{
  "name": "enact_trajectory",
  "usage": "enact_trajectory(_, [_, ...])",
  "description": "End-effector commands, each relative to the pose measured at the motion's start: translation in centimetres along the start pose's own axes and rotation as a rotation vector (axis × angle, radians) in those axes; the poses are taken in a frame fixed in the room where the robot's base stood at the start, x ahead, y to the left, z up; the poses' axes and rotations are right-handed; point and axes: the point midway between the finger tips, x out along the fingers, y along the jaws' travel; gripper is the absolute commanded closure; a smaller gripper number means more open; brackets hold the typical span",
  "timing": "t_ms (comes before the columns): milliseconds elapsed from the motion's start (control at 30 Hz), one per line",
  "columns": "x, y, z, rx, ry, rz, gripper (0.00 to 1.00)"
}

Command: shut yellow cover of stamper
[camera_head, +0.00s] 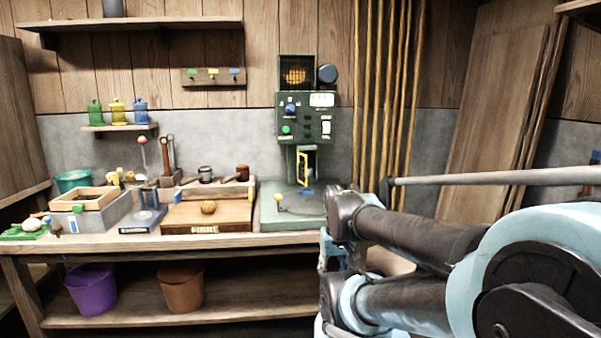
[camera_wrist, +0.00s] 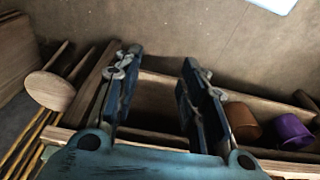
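The stamper (camera_head: 305,118) is a green machine on the bench with a dark control panel, a knob and buttons. Its yellow cover (camera_head: 304,168) is a narrow upright frame at the front of the working space, seen nearly edge-on, so it looks swung open. A green base (camera_head: 290,212) with a yellow-knobbed lever lies below it. My gripper (camera_wrist: 158,68) shows in the wrist view with two dark fingers wide apart and nothing between them. It is away from the cover, which I cannot make out in the wrist view. In the head view my arm hides the bench's right end.
Purple (camera_head: 91,289) and brown (camera_head: 182,288) buckets sit on the lower shelf. Yellow poles (camera_head: 385,90) stand behind right.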

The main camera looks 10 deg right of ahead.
Motion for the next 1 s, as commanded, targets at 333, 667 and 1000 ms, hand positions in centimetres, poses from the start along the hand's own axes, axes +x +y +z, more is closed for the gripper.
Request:
enact_trajectory(333, [-2.0,2.0,-3.0,-0.088,0.016,0.127,1.00])
enact_trajectory(667, [-4.2,4.4,-10.8,-0.237,0.046,0.356,1.00])
enact_trajectory(1000, [-6.1,4.4,-19.9,-0.385,0.107,0.589,1.00])
